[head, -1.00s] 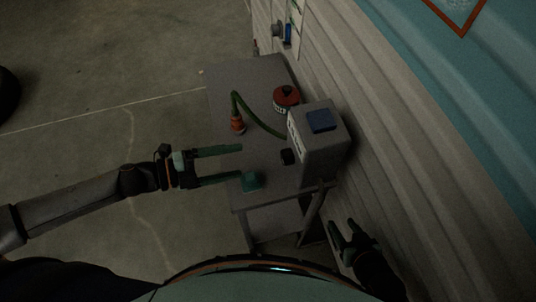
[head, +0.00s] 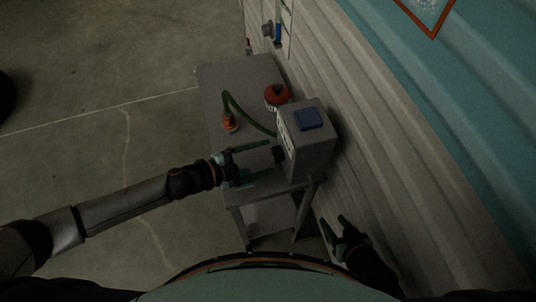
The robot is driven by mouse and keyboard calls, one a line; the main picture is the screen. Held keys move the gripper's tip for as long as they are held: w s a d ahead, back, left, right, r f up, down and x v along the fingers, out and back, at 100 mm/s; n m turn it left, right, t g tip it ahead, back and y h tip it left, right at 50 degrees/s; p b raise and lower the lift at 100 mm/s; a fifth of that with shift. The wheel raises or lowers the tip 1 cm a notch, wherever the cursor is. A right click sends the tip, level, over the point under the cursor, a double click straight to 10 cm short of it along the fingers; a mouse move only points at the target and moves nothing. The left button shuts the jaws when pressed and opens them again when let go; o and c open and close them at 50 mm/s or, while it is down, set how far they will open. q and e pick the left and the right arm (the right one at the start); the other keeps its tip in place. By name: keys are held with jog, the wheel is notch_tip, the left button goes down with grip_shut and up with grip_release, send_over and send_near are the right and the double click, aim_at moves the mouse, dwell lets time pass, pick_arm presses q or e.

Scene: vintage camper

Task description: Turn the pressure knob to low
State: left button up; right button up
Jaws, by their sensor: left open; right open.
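A grey box (head: 310,148) with a blue patch (head: 308,119) on top stands on a small grey table (head: 222,88). A dark knob (head: 278,154) sticks out of the box's left side. My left gripper (head: 272,159) is open, its green fingers pointing right, with the tips close to the knob, one on each side of it in this view. I cannot tell whether they touch it. My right gripper (head: 335,226) is open and empty, low at the right by the wall, away from the box. The knob's setting cannot be read.
The ribbed camper wall (head: 370,160) is close on the right.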

pick_arm(q)
jog(key=shift+x, duration=1.1)
jog(key=shift+a, duration=0.1)
grip_shut()
